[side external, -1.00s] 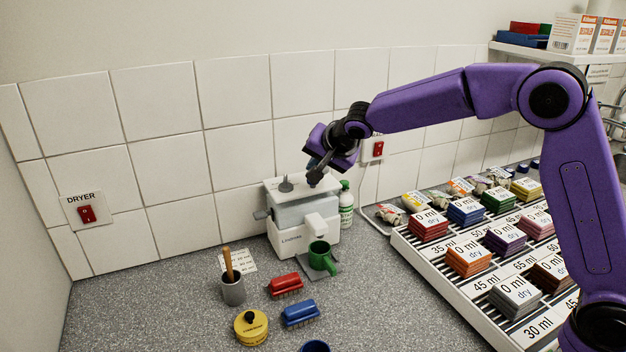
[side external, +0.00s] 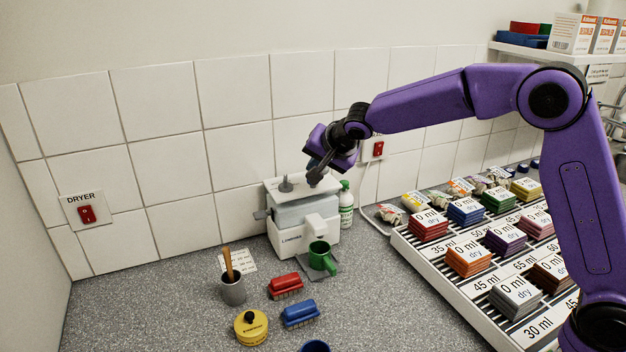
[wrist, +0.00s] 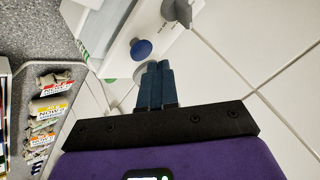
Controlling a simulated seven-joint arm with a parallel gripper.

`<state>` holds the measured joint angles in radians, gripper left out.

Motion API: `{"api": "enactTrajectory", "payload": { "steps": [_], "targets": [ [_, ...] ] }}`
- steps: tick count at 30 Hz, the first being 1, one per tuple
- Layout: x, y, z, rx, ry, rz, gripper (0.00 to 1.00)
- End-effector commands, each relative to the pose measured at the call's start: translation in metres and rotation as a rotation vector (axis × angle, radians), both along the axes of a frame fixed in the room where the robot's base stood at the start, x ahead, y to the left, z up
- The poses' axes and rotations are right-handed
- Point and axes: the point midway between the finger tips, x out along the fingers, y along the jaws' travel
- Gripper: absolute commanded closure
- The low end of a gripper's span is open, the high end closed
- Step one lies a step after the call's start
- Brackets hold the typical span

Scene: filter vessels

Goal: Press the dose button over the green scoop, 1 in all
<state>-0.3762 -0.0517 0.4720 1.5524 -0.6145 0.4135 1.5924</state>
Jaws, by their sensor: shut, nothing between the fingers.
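The white dispenser (side external: 288,238) with a grey tank stands against the tiled wall. The green scoop (side external: 322,257) sits under its spout on a small grey plate. In the wrist view a round blue button (wrist: 141,49) is on the dispenser's white top, with a grey knob (wrist: 175,12) farther along. My gripper (side external: 314,178) is over the right part of the dispenser top and hides the button in the side view. In the wrist view its blue fingers (wrist: 158,64) are shut and empty, with tips close beside the button. I cannot tell whether they touch it.
A green-white bottle (side external: 346,205) stands right behind the dispenser. A striped rack (side external: 420,253) with several labelled stacks fills the right. Red (side external: 285,285) and blue (side external: 299,313) brushes, a yellow pot (side external: 251,327) and a grey cup (side external: 233,290) stand in front. The left counter is clear.

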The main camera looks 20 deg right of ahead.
Motion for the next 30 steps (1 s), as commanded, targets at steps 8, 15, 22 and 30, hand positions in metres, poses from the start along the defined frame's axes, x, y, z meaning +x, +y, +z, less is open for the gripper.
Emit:
{"api": "enactTrajectory", "payload": {
  "steps": [8, 15, 22, 30],
  "targets": [
    [-0.0002, 0.0001, -0.0077, -0.001, 0.001, -0.001, 1.00],
    [-0.0001, 0.0001, -0.0078, 0.000, 0.000, 0.000, 1.00],
    [-0.0001, 0.0001, -0.0089, -0.001, 0.001, -0.001, 1.00],
    [0.0000, 0.0001, -0.0116, -0.001, 0.001, -0.001, 1.00]
  ]
}}
